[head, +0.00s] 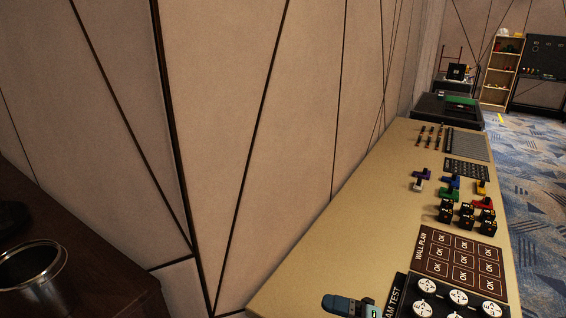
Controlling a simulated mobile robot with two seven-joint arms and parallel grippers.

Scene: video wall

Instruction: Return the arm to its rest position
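Neither of my grippers nor any part of my arms can be made out in the head view. The long tan table (330,240) runs away from me along the panelled wall. A brown board marked WALL PLAN (462,262), with a grid of OK squares, lies on it. A black board with several white round dials (455,298) lies nearer and is cut off by the bottom edge. A blue-grey device (350,306) lies beside it at the frame's bottom. Several black cubes (466,214) stand behind the WALL PLAN board.
Small coloured pieces (450,183) and a dark grid plate (467,169) lie farther back. At left, a dark wooden surface (90,265) holds a metal-rimmed container (32,268). The panelled wall (250,130) fills the middle. Blue carpet (535,180) is open at right; shelves (499,72) stand far back.

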